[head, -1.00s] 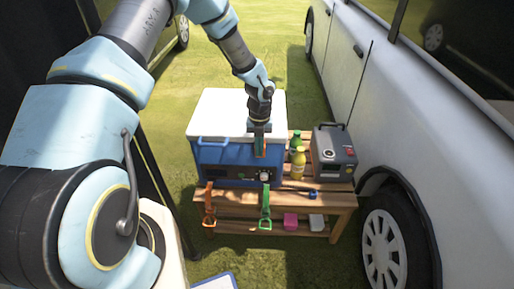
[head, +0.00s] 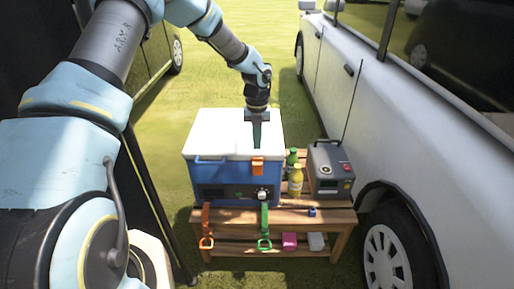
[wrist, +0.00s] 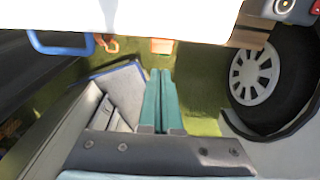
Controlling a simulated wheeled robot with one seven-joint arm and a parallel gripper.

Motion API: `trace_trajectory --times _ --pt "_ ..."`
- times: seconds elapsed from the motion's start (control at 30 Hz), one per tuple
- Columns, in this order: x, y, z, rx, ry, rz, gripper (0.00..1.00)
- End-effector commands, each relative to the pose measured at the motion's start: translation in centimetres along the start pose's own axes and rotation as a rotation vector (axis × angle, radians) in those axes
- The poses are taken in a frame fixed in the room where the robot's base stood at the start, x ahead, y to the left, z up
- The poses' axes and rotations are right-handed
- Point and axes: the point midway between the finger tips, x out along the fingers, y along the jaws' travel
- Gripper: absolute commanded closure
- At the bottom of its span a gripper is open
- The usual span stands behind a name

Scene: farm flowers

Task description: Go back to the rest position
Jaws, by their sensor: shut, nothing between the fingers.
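My gripper (head: 257,137) is shut and empty, pointing down over the front part of the white lid of the blue cooler (head: 205,178). In the wrist view its two teal fingers (wrist: 158,98) lie side by side with nothing between them. The cooler's white lid (head: 212,128) is closed, and an orange latch (head: 257,166) sits at its front edge. The cooler stands on a wooden table (head: 290,219). The lid's edge fills the top of the wrist view (wrist: 160,15).
Green and yellow bottles (head: 297,181) and a grey box-like device (head: 329,168) stand right of the cooler. Orange (head: 206,228) and green (head: 265,225) straps hang at the table front. A white vehicle (head: 400,130) is close on the right. Grass lies behind.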

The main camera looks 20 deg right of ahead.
Motion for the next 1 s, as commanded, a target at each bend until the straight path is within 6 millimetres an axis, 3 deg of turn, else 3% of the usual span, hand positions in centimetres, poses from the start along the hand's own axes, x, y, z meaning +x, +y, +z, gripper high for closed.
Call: trace_trajectory --times 0.37,0.53,0.67,0.77,1.0 --pt "0.0 0.0 0.0 -0.001 0.0 0.0 1.0" --pt "-1.2 2.0 -0.6 -0.146 -0.007 0.009 1.0" --pt "-3.6 6.2 -2.3 -0.493 -0.022 0.021 1.0" --pt "-5.8 10.2 -4.4 -0.849 -0.04 0.024 1.0" --pt "-10.3 19.0 -11.0 -1.756 -0.087 -0.018 1.0"
